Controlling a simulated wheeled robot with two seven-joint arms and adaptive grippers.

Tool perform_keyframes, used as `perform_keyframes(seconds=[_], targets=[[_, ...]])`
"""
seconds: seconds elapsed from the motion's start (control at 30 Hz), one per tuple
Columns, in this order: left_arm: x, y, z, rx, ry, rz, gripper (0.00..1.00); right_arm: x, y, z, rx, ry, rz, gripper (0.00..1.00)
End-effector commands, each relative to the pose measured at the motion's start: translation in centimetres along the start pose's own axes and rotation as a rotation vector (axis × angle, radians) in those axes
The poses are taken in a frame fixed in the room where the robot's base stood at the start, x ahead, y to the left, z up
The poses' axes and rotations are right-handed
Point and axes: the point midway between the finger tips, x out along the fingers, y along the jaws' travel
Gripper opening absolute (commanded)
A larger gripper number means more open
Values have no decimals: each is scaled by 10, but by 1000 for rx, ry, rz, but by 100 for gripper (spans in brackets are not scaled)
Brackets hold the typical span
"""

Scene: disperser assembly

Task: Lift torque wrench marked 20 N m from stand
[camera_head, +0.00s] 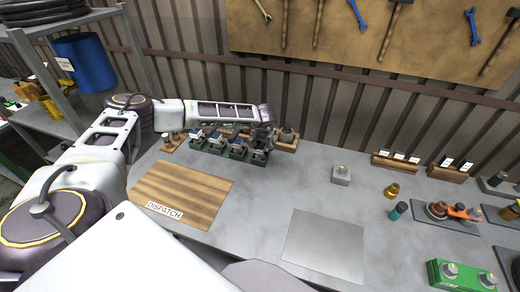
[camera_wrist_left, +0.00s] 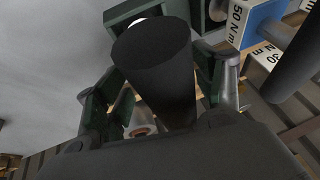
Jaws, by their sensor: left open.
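Several torque wrenches stand in a row of dark green holders (camera_head: 237,151) at the back of the bench. In the head view their marks are too small to read. My left gripper (camera_head: 264,140) is over the right end of this row. In the left wrist view my left gripper (camera_wrist_left: 160,95) is open, with a thick dark upright handle (camera_wrist_left: 155,50) between its fingers. The mark on this handle's wrench is hidden, so I cannot tell if it reads 20 N m. A neighbouring blue wrench (camera_wrist_left: 262,22) is marked 50 N m. My right gripper is not in view.
A wooden DISPATCH board (camera_head: 180,190) lies in front of the holders. A wooden block with a dark part (camera_head: 287,138) stands just right of my left gripper. A grey plate (camera_head: 325,245) lies at front centre, with clear bench around it. A green box (camera_head: 460,274) sits front right.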

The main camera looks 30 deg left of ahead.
Motion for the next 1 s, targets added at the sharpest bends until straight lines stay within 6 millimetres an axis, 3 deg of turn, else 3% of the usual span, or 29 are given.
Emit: perform_keyframes(seconds=[0.17, 0.6, 0.7, 1.0], targets=[[0, 0, 0, 0, 0, 0, 66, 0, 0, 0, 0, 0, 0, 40], [0, 0, 0, 0, 0, 0, 9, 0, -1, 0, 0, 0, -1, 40], [-1, 0, -1, -1, 2, 0, 0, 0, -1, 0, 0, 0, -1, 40], [-3, -1, -2, -1, 1, -1, 0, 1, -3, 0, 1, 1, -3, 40]])
